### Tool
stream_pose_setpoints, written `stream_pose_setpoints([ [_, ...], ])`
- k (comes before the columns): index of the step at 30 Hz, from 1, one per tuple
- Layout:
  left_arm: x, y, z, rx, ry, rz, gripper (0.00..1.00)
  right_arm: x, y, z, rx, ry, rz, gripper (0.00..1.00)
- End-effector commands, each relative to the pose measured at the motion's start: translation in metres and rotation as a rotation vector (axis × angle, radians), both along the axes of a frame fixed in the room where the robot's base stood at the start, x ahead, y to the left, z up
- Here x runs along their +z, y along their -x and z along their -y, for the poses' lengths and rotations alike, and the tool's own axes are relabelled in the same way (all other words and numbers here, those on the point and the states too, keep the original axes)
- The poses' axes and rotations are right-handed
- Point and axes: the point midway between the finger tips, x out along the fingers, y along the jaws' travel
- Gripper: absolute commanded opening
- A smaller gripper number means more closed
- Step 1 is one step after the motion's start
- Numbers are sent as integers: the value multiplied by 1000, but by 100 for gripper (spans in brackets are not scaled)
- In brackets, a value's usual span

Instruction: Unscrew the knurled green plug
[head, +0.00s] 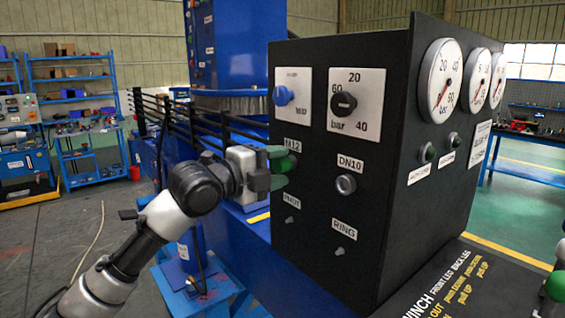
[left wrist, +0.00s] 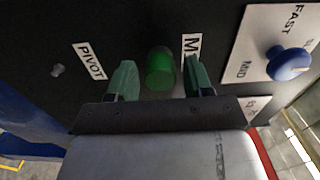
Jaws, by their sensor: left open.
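The green plug (head: 291,161) sits in the black panel's front face under a label reading M12, partly hidden by my left gripper in the head view. In the left wrist view the plug (left wrist: 160,70) shows as a short green cylinder. My left gripper (head: 279,167) is open in front of the panel, with one green finger above the plug and one below. In the left wrist view the fingers (left wrist: 158,76) stand on either side of the plug, with gaps; I cannot tell how far the tips reach along it.
The black panel box (head: 390,217) also carries a blue knob (head: 283,96), a black selector (head: 343,104), a DN10 fitting (head: 346,185), small pins marked PIVOT and RING, and side gauges. Black hoses run behind my left arm.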

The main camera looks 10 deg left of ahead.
Motion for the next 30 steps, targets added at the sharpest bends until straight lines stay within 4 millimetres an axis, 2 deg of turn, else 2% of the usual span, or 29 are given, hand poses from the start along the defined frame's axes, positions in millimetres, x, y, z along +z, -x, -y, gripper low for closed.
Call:
stream_pose_setpoints([
  [3, 0, 0, 0, 0, 0, 0, 51, 0, 0, -1, 0, -1, 0, 43],
  [12, 0, 0, 0, 0, 1, 1, 7, 0, 0, -1, 0, -2, 0, 43],
  [30, 1, 2, -2, 0, 16, -14, 6, 5, 0, -1, -1, -2, 0, 43],
])
